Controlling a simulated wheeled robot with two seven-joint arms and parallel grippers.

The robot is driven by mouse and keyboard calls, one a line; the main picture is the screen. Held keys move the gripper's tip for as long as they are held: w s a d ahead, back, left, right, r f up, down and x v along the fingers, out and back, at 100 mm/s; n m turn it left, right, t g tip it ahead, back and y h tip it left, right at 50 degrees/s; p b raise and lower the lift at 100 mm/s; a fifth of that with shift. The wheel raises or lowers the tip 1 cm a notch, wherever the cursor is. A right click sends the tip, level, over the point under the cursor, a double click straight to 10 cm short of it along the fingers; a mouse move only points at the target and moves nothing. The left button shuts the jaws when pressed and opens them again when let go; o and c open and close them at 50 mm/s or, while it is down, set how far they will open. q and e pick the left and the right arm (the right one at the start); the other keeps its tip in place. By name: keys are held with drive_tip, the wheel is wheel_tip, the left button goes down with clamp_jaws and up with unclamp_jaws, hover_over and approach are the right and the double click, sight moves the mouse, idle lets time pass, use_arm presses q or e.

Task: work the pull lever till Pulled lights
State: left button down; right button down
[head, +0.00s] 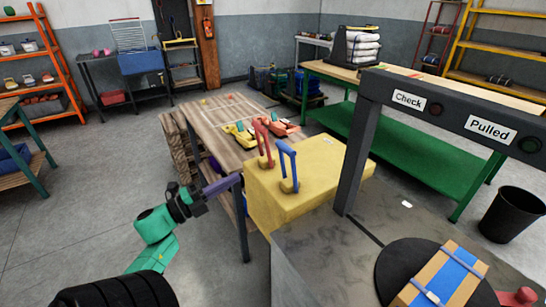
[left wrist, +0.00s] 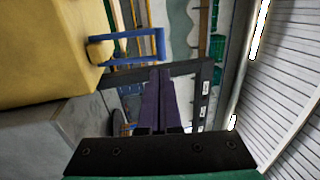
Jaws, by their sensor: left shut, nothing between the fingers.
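A yellow box (head: 315,185) carries a red lever (head: 264,143) and a blue lever (head: 288,167), both standing up from its top. The dark frame at right has a "Pulled" label (head: 490,128) with a dark lamp (head: 530,145). My left gripper (head: 238,180), with purple fingers, is shut and empty, left of the box and apart from both levers. In the left wrist view its fingers (left wrist: 160,76) point toward the dark frame; the blue lever (left wrist: 135,47) and yellow box (left wrist: 45,50) are at upper left. My right gripper is not in view.
A "Check" label (head: 409,100) and dark lamp (head: 436,109) sit on the same frame (head: 355,150). A wooden table (head: 215,120) with colored items stands behind the box. A blue-and-tan package (head: 447,278) lies on a black disc at front right. The floor at left is open.

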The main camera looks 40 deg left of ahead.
use_arm(q)
drive_tip(key=shift+w, duration=0.1)
drive_tip(key=p, duration=0.4)
approach(282, 150)
drive_tip(key=x, duration=0.6)
drive_tip(key=shift+w+d, duration=0.2)
drive_tip(key=shift+w, duration=0.2)
